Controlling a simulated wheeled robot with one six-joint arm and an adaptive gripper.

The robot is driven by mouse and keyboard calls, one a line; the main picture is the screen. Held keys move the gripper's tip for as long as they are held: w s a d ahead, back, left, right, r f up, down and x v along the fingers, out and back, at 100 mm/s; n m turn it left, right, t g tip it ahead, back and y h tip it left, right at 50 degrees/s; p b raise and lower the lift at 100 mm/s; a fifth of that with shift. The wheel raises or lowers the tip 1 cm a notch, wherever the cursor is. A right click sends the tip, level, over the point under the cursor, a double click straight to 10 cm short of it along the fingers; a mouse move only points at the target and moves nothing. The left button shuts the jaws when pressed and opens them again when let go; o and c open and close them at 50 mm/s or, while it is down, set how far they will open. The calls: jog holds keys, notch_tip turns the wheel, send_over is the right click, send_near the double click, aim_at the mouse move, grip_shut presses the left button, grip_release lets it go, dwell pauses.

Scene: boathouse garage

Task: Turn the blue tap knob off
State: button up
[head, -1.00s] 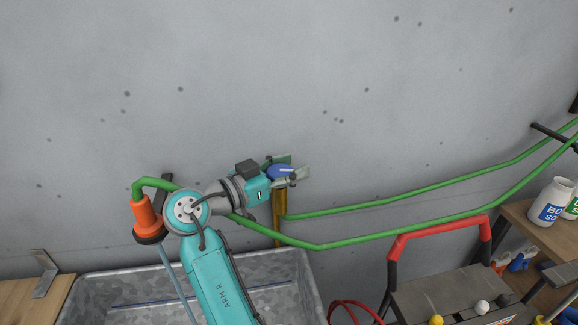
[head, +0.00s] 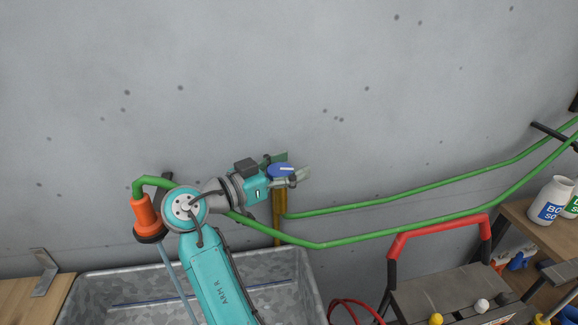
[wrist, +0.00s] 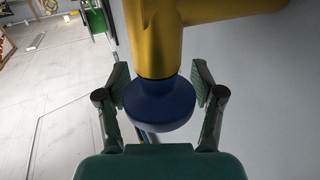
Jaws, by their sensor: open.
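The blue tap knob (head: 281,170) shows on the wall in the head view, with a white line on its face. It sits on a brass tap pipe (head: 279,215). In the wrist view the round blue knob (wrist: 158,105) hangs off the yellow tap body (wrist: 153,38). My gripper (head: 290,167) is open, with a finger on either side of the knob. The wrist view shows the gripper (wrist: 160,86) with the knob between its two finger pads. I cannot tell whether either pad touches it.
A metal trough (head: 285,280) stands below. A green hose (head: 400,233) runs along the wall to the right. An orange nozzle (head: 146,215) hangs left of my arm. A red-handled bench (head: 440,222) and white bottle (head: 551,200) are at right. The wall above is clear.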

notch_tip(320, 180, up, 10)
dwell(0.6)
